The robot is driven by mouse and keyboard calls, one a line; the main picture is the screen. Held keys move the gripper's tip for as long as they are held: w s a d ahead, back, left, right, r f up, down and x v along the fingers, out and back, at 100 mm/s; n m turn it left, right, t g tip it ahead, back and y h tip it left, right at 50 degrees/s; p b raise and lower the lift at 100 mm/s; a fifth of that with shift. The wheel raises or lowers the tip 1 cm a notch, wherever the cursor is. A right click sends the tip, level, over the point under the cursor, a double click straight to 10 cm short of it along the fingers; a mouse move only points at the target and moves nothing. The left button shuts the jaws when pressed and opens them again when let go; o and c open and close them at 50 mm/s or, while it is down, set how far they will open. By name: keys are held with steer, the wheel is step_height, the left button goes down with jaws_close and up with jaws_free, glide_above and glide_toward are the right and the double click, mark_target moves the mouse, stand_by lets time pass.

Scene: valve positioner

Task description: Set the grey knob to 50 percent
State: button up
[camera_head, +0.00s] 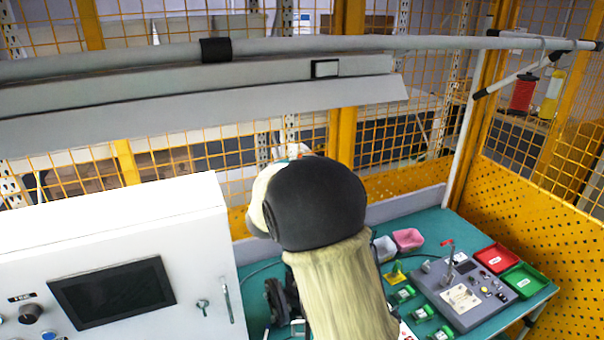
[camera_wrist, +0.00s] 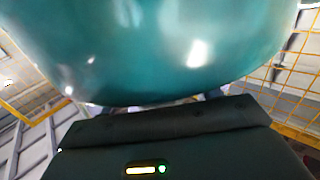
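I cannot pick out the grey knob for certain. A dark grey round knob (camera_head: 30,313) sits at the lower left on the white cabinet (camera_head: 150,225); its scale and setting are too small to read. In the wrist view, a dark housing with a small lit indicator, probably part of my gripper (camera_wrist: 165,140), fills the bottom. No fingertips show there, and in the head view my arm hides the gripper. A large glossy teal surface (camera_wrist: 150,50) fills the upper wrist view close to the camera; I cannot tell what it is or whether I touch it.
A teal table (camera_head: 440,225) at the right holds a grey control box (camera_head: 465,290), red (camera_head: 497,257) and green (camera_head: 525,281) trays, a pink bin (camera_head: 408,239) and small green parts. The cabinet carries a dark screen (camera_head: 112,291). A grey overhead rail (camera_head: 270,48) and yellow mesh fencing surround the place.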

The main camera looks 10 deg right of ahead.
steer(key=shift+s+a+f+b, duration=0.1)
steer(key=shift+s+a+b, duration=0.35)
steer(key=shift+s, duration=0.1)
steer(key=b+v, duration=0.5)
steer(key=v, duration=1.1)
